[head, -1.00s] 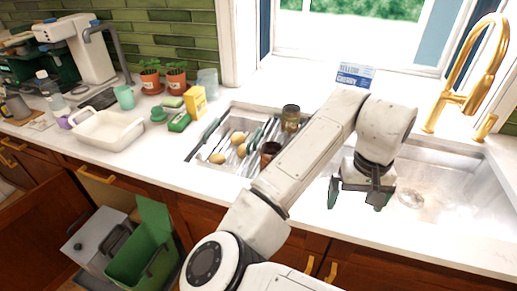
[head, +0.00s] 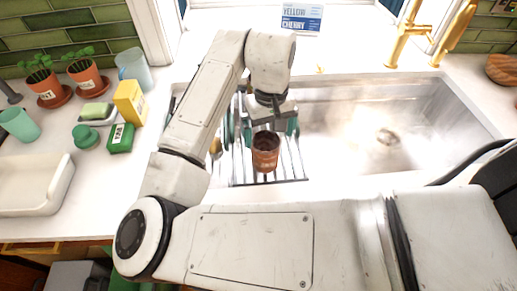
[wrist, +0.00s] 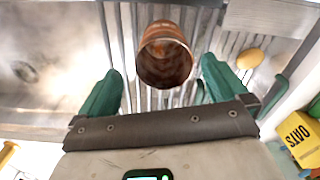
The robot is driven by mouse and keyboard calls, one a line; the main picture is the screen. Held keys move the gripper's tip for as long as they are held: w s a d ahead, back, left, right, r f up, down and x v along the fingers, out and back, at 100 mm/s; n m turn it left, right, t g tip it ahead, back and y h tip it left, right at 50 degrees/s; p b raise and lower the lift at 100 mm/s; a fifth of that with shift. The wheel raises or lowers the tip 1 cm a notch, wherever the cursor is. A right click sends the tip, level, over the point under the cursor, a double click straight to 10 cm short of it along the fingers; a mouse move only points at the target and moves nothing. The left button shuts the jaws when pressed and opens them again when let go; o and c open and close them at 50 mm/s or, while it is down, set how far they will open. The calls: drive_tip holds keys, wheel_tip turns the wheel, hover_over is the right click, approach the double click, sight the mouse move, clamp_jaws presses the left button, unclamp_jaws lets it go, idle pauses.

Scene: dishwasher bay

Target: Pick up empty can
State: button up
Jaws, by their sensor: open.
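The empty can (head: 265,152) is rusty brown and open at the top. It stands on the drying rack over the sink's left part. In the wrist view the can (wrist: 165,55) shows its dark open mouth and stained inside, ahead of the fingertips and roughly between their lines. My gripper (head: 270,127) is open, just behind and above the can in the head view. In the wrist view my gripper (wrist: 163,82) has its two green fingers spread wide with nothing held. Whether a finger touches the can is not clear.
The metal rack (head: 293,163) lies around the can. The empty sink basin (head: 350,125) is to the right. A potato-like item (wrist: 250,58) lies on the rack. A yellow box (head: 130,103), a green box (head: 120,138) and potted plants (head: 85,77) stand left on the counter.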

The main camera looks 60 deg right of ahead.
sight(266, 145)
drive_tip(key=f, duration=0.5)
drive_tip(key=f+p, duration=0.1)
drive_tip(key=f, duration=0.2)
drive_tip(key=shift+w+a+f, duration=0.1)
drive_tip(key=shift+w, duration=0.15)
drive_tip(key=shift+c, duration=0.3)
drive_tip(key=c, duration=1)
drive_tip(key=shift+o, duration=0.2)
drive_tip(key=shift+r, duration=0.3)
wheel_tip(266, 145, up, 2)
drive_tip(key=shift+r+b, duration=0.1)
drive_tip(key=shift+b, duration=0.4)
drive_tip(key=s+a+r+b, duration=0.1)
drive_tip(key=s+a+r, duration=0.7)
drive_tip(key=a+r, duration=0.2)
drive_tip(key=shift+a+r, duration=0.15)
drive_tip(key=shift+a, duration=0.55)
